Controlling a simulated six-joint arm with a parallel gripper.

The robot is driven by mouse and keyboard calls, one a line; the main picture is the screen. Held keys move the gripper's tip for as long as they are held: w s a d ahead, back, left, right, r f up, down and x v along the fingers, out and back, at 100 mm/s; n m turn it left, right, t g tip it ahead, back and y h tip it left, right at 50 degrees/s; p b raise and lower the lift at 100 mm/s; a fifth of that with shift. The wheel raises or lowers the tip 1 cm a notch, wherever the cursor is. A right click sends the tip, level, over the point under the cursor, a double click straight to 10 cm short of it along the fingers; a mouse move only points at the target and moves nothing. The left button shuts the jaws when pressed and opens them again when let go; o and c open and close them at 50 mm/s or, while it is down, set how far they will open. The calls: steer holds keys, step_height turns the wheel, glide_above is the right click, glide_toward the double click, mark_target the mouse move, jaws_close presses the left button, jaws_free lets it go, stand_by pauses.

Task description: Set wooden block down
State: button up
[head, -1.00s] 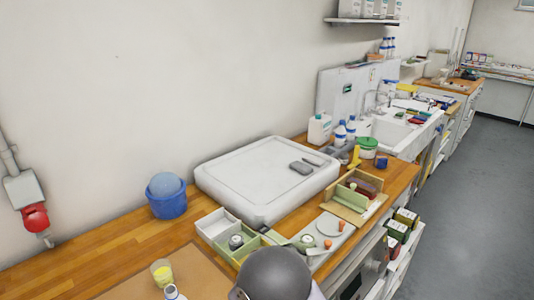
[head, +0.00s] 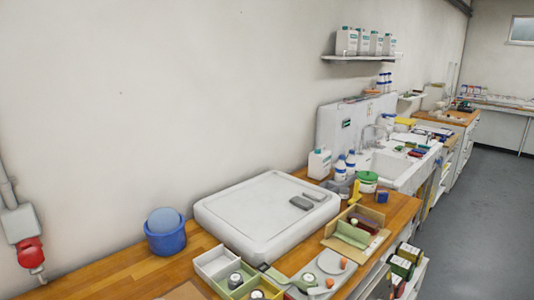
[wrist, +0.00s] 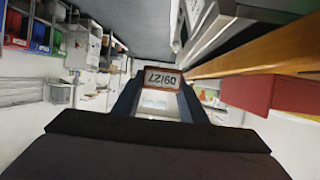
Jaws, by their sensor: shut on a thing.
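My gripper (wrist: 157,102) shows in the wrist view, its two dark fingers shut on the wooden block (wrist: 157,70). The block has a brown edge and a white face label reading 09/27, upside down in this picture. It sits between the fingertips, and the fingers cover its sides. Behind it the view is of the room, and I cannot tell how far the block is from any surface. Neither my gripper nor the held block shows in the head view.
Bare wood shows near the bucket. In the wrist view a red object (wrist: 262,95) is at right.

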steer(key=shift+w+d+r, duration=0.2)
steer(key=shift+d+r, duration=0.1)
steer(key=w+a+r+n+t+y, duration=0.6)
steer(key=w+a+r, duration=0.4)
steer(key=w+a, duration=0.45)
steer(key=s+a+f+n+g+y, duration=0.1)
steer(key=s+a+n+g+y, duration=0.2)
steer(key=a+n+y, duration=0.8)
steer(key=a+y, duration=0.1)
steer(key=a, duration=0.5)
steer(key=shift+s+a+f, duration=0.2)
steer(key=shift+s+a, duration=0.05)
steer(key=shift+a, duration=0.1)
